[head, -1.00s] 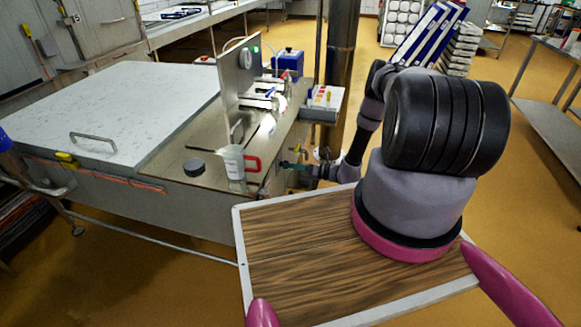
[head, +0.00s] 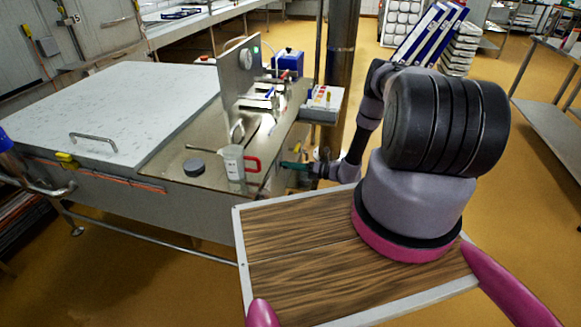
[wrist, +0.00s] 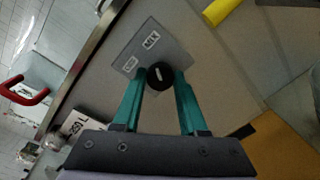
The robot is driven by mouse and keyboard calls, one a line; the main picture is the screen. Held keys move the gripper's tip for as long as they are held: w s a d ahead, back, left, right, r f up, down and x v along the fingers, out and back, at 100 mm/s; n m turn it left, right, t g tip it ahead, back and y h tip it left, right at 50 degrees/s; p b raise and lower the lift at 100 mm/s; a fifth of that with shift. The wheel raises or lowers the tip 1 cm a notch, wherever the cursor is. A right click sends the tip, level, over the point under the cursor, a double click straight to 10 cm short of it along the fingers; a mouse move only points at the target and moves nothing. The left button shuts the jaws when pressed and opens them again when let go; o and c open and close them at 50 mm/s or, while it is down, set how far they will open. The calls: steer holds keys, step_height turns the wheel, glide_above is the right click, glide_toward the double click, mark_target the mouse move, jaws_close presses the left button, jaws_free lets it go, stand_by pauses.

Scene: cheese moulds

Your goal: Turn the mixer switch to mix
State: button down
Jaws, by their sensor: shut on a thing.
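The mixer switch (wrist: 160,76) is a round black knob with a white pointer mark, seen in the wrist view. It sits at the lower edge of a grey label plate (wrist: 150,48) with two small white labels, too small to read surely. My gripper (wrist: 160,82) has teal fingers, one on each side of the knob, and is shut on it. The pointer mark leans slightly right of the upright in the picture. In the head view my gripper (head: 290,166) reaches the vat's front side, and the switch is hidden there.
A clear jug (head: 233,163) with a red handle and a black round piece (head: 194,167) stand on the steel top (head: 175,150) just above my gripper. A large pale lid (head: 130,100) covers the left. A tray of small items (head: 322,104) is behind.

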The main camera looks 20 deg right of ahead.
steer(key=shift+c, duration=2.2)
jaws_free()
steer(key=shift+d, duration=0.1)
steer(key=v, duration=1)
steer(key=shift+s+d, duration=0.2)
steer(key=shift+d, duration=0.1)
steer(key=shift+r, duration=0.15)
